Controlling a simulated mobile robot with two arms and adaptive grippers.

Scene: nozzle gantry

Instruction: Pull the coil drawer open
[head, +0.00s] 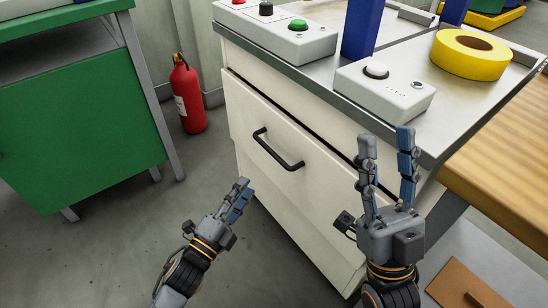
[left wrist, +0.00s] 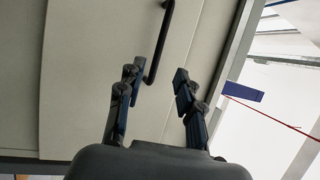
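The coil drawer (head: 310,192) has a pale cream front in the bench cabinet and looks shut. Its black bar handle (head: 278,150) sits on the upper part of the front. The handle also shows at the top of the left wrist view (left wrist: 161,40). My left gripper (head: 242,188) is open and empty, below and left of the handle and apart from it. In the left wrist view its fingers (left wrist: 159,75) are spread, with the handle's end just beyond them. My right gripper (head: 386,140) is open and empty, fingers pointing up, in front of the cabinet's right part.
The bench top holds a button box (head: 290,40), a white-button box (head: 385,90), a blue post (head: 361,28) and a yellow tape roll (head: 470,54). A red extinguisher (head: 187,95) and green cabinet (head: 80,130) stand left. The floor before the drawer is clear.

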